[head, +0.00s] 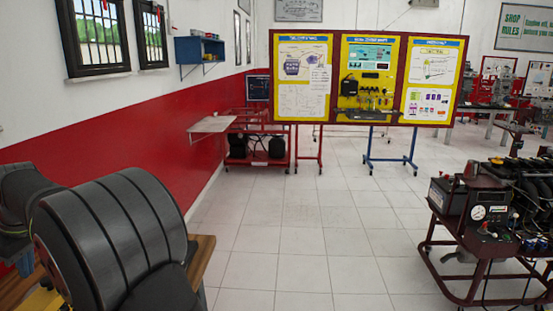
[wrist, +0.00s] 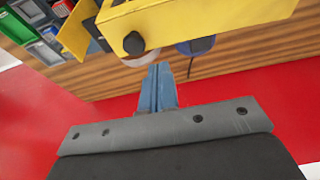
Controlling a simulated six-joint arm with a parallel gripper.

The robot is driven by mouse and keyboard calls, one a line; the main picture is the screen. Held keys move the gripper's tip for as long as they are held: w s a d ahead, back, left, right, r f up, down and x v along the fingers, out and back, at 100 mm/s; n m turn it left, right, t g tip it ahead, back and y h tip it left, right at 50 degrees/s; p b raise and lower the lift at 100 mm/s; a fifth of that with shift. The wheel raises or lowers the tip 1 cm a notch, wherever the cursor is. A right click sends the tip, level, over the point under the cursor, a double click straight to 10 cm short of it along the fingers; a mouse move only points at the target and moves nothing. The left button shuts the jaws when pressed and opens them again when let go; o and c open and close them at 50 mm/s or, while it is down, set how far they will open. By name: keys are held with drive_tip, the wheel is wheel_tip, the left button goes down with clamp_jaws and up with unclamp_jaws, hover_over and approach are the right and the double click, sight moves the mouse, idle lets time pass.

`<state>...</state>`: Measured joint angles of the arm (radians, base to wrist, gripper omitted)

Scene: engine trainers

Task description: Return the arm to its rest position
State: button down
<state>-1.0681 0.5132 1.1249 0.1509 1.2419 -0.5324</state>
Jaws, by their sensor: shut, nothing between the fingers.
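My gripper (wrist: 160,88) shows in the wrist view as a pair of narrow blue-grey fingers, shut together with nothing between them. It points toward a wooden surface (wrist: 235,72) and lies close below a yellow frame (wrist: 200,28) with a black knob in the picture. I cannot tell how much space is between the fingers and that frame. In the head view, my dark ribbed arm link fills the lower left, and the gripper itself is not in sight.
A wooden bench edge (head: 203,258) shows beside my arm. An engine trainer on a red cart (head: 440,230) stands at the right. A poster board (head: 335,80) stands farther back. The tiled floor (head: 300,230) between is clear. Coloured bins (wrist: 45,32) show in the wrist view.

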sight(40, 297)
wheel_tip(40, 297, down, 7)
drive_tip(key=shift+w, duration=0.25)
drive_tip(key=shift+r, duration=0.1)
idle(0.3)
